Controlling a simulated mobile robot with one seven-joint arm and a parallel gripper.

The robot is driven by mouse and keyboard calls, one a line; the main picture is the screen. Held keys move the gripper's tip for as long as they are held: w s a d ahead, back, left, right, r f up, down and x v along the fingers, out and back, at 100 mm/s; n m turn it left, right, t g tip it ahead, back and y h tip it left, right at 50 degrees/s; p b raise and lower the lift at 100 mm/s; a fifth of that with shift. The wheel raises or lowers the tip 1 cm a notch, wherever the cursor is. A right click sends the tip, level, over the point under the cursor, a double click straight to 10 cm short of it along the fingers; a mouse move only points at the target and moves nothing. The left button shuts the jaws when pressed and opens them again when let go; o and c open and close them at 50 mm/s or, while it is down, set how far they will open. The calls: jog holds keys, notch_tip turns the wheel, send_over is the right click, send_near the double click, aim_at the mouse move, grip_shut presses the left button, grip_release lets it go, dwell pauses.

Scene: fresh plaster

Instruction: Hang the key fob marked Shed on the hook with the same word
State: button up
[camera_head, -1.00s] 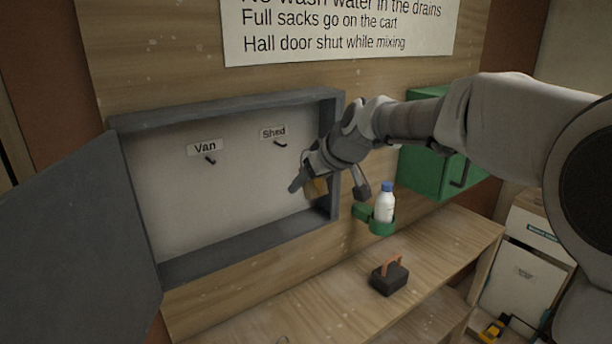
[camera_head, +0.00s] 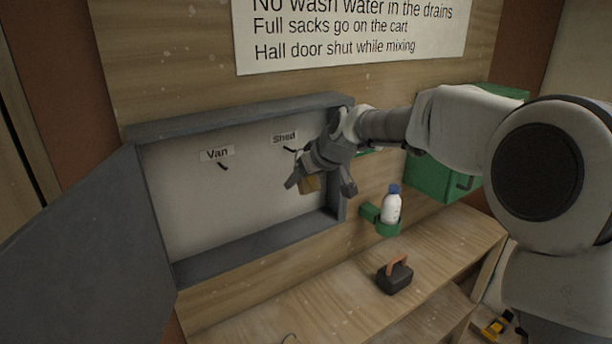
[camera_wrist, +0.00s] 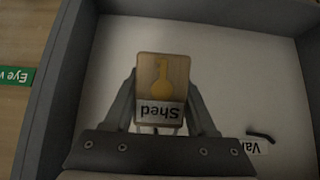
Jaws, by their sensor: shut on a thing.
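The key fob (camera_wrist: 161,88) is a wooden tag with a yellow key picture and the word Shed, upside down in the wrist view. My gripper (camera_wrist: 160,98) is shut on it. In the head view the fob (camera_head: 309,184) shows as a small tan piece at my gripper (camera_head: 322,186), inside the right part of the open grey cabinet (camera_head: 235,245). The Shed label (camera_head: 284,138) and its dark hook (camera_head: 289,149) are just above and left of my gripper. The Van label (camera_head: 216,153) and its hook (camera_head: 223,166) are further left. In the wrist view the Shed hook is hidden.
The cabinet door (camera_head: 85,255) stands open at the left. The cabinet's right wall is close to my gripper. A white bottle (camera_head: 391,209) sits in a green holder (camera_head: 387,229). A green box (camera_head: 432,178) is at the right. A black tool (camera_head: 395,277) lies on the bench (camera_head: 345,300).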

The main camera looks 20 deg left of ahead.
jog(key=shift+w+a+f+p, duration=0.3)
jog(key=shift+w+a+p, duration=0.2)
jog(key=shift+w+a, duration=0.25)
jog(key=shift+w+a+f+p, duration=0.25)
jog(key=shift+w+a+p, duration=0.3)
jog(key=shift+a, duration=0.3)
jog(key=o, duration=1.5)
jog(key=shift+c, duration=0.2)
